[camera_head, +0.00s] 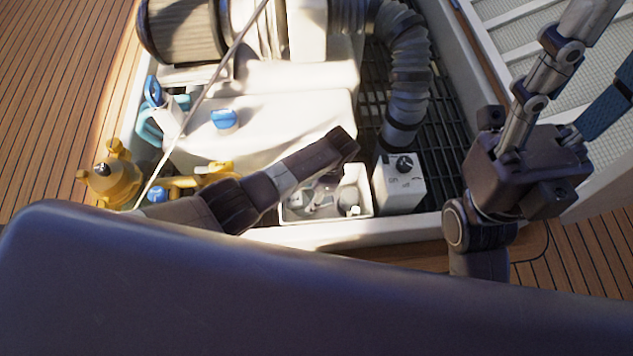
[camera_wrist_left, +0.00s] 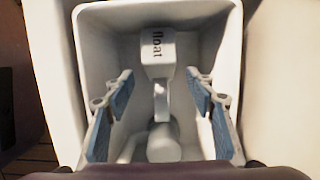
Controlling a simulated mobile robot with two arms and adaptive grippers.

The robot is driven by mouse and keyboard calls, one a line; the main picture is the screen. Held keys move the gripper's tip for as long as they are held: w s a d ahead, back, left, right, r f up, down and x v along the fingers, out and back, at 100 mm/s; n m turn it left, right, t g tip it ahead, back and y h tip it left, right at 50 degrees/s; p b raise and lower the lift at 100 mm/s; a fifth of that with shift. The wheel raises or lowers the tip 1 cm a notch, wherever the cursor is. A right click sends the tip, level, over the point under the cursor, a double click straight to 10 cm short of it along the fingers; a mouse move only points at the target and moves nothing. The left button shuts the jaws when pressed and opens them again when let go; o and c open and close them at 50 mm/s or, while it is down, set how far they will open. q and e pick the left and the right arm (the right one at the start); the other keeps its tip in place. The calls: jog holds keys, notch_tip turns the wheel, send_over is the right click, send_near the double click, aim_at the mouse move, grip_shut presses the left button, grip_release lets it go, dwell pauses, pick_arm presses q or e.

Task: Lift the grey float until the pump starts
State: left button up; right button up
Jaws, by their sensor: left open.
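A small white box (camera_head: 362,183) sits at the front of the open hatch. In the left wrist view, the pale grey float block (camera_wrist_left: 157,62) marked "float" is at the box's far wall, with a narrow stem (camera_wrist_left: 161,103) running to a rounded part (camera_wrist_left: 163,143). My left gripper (camera_wrist_left: 160,95) is open, with blue-padded fingers on both sides of the stem and no visible contact. In the head view, my left gripper (camera_head: 330,180) is over the box, its fingers mostly hidden. My right gripper (camera_head: 598,72) is held up at the right, fingers apart, tips partly out of frame.
A white switch box (camera_head: 400,190) with a black knob stands right of the float box. A ribbed hose (camera_head: 409,85) drops behind it. Yellow valves (camera_head: 112,178), a white tank (camera_head: 290,115) and a blue cap (camera_head: 224,119) lie left and behind. The hatch rim (camera_head: 400,235) runs in front.

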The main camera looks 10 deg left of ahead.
pick_arm(q)
jog(key=v, duration=1)
jog(key=shift+r, duration=0.25)
